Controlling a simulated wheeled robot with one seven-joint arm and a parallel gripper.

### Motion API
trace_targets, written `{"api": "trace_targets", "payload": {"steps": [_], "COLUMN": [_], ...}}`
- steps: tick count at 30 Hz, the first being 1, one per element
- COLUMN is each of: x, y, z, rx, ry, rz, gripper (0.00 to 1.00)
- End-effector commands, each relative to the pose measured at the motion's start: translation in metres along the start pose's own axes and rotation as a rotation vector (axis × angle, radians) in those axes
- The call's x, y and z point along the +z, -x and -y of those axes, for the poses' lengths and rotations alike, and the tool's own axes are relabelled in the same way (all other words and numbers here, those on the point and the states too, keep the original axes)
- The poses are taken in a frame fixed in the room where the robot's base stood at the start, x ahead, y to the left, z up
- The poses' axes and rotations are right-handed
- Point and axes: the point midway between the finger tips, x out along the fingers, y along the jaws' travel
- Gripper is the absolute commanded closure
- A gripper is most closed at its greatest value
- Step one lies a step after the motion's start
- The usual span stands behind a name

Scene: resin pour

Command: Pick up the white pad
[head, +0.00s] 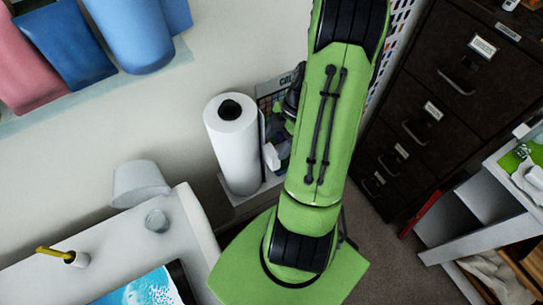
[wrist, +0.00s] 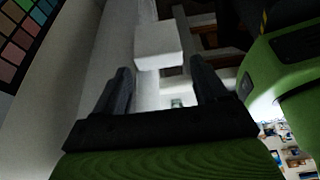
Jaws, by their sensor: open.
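A white block-like pad (wrist: 158,46) shows in the wrist view, just beyond the fingertips and roughly centred between them. My gripper (wrist: 159,68) is open, with one dark finger on each side and nothing held. The pad appears to be ahead of the fingers; I cannot tell the exact gap. In the head view a small white piece (head: 272,156) beside the paper roll may be the same pad. My gripper's fingers are hidden in the head view by my green arm.
A white paper roll (head: 233,143) stands left of my arm. Dark drawers (head: 450,75) stand at right. In the wrist view a pale wall (wrist: 75,75) runs close on the left, with a colour chart (wrist: 22,38).

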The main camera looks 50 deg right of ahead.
Motion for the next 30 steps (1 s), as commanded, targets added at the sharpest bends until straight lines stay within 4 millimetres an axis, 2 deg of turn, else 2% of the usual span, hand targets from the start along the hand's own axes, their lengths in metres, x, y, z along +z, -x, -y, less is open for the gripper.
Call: {"api": "trace_targets", "payload": {"steps": [1,4,11,20,30], "x": [-0.001,-0.001,0.000,0.000,-0.003], "y": [-0.010,-0.023,-0.026,-0.026,-0.019], "z": [0.001,0.000,0.000,0.000,-0.001], "rx": [-0.006,-0.001,0.002,0.002,0.003], "ry": [-0.001,-0.001,-0.002,-0.002,-0.001], "rz": [-0.004,-0.001,0.003,0.002,0.003], "gripper": [0.28,0.28,0.28,0.72,0.72]}}
